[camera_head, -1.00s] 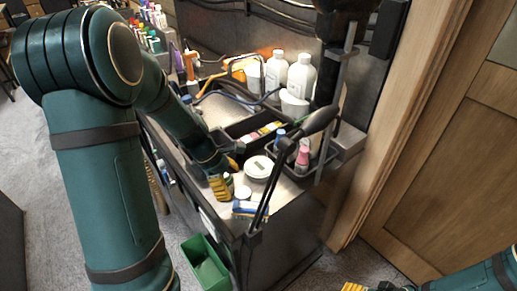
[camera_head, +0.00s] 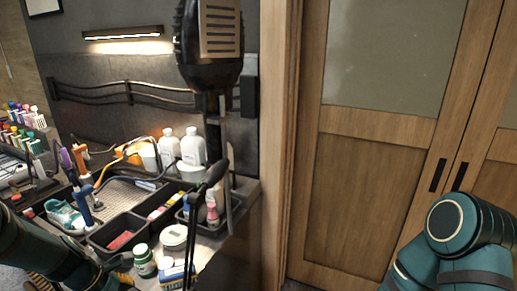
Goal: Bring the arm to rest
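My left arm enters from the lower left, and its gripper (camera_head: 122,270) is low at the bench's front edge, just left of a green jar with a white lid (camera_head: 144,262). Only parts of its yellow-orange fingers show, so I cannot tell if it is open or shut, or whether it touches the jar. My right arm (camera_head: 462,245) is at the lower right, bent in front of the wooden doors. Its gripper is out of the picture. A teal and white sneaker (camera_head: 63,217) lies at the left of the bench.
A black divided caddy (camera_head: 118,233), a white round tin (camera_head: 174,236) and a small box (camera_head: 178,274) crowd the bench. White bottles (camera_head: 192,147) stand behind. Wooden doors (camera_head: 365,190) close off the right.

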